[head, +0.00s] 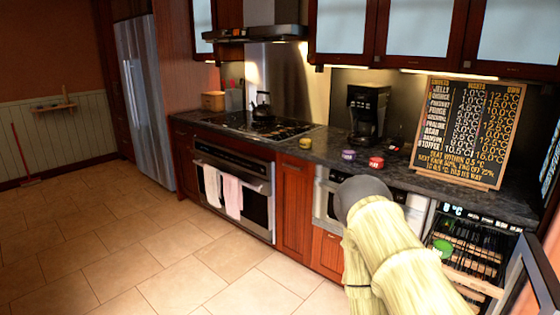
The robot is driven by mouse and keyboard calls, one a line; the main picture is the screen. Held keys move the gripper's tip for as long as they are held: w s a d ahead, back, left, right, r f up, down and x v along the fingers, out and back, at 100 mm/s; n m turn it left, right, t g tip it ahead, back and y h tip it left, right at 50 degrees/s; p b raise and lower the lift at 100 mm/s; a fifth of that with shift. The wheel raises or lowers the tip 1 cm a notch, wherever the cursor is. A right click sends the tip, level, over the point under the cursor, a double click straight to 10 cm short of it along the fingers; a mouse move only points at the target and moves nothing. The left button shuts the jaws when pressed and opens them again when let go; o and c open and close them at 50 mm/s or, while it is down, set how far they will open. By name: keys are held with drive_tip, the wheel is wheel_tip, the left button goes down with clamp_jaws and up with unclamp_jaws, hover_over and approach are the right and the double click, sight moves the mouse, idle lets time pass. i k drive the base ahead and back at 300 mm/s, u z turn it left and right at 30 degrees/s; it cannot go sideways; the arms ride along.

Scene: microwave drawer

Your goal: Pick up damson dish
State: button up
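A small purple dish (348,155) stands on the dark counter in front of the coffee maker; its colour fits damson, but its marking is too small to read. A red dish (376,162) stands just right of it, and a yellow dish (305,143) stands to the left near the cooktop. A green dish (442,248) sits inside the open cooler at lower right. My arm, pale yellow-green with a dark grey rounded joint, crosses the lower right in front of the counter. My gripper cannot be made out, so its fingers and any hold are hidden.
A chalkboard (467,130) listing names and temperatures, including damson, stands on the right of the counter. The cooler (470,255) has racks and an open door at far right. A coffee maker (367,112) stands behind the dishes. The tiled floor at left is clear.

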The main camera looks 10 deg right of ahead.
sight(348, 155)
drive_tip(key=u, duration=0.35)
drive_tip(key=k, duration=0.55)
drive_tip(key=u, duration=0.55)
drive_tip(key=i, duration=3.1)
drive_tip(key=z, duration=1)
drive_tip(key=i, duration=1.15)
drive_tip(key=z, duration=1)
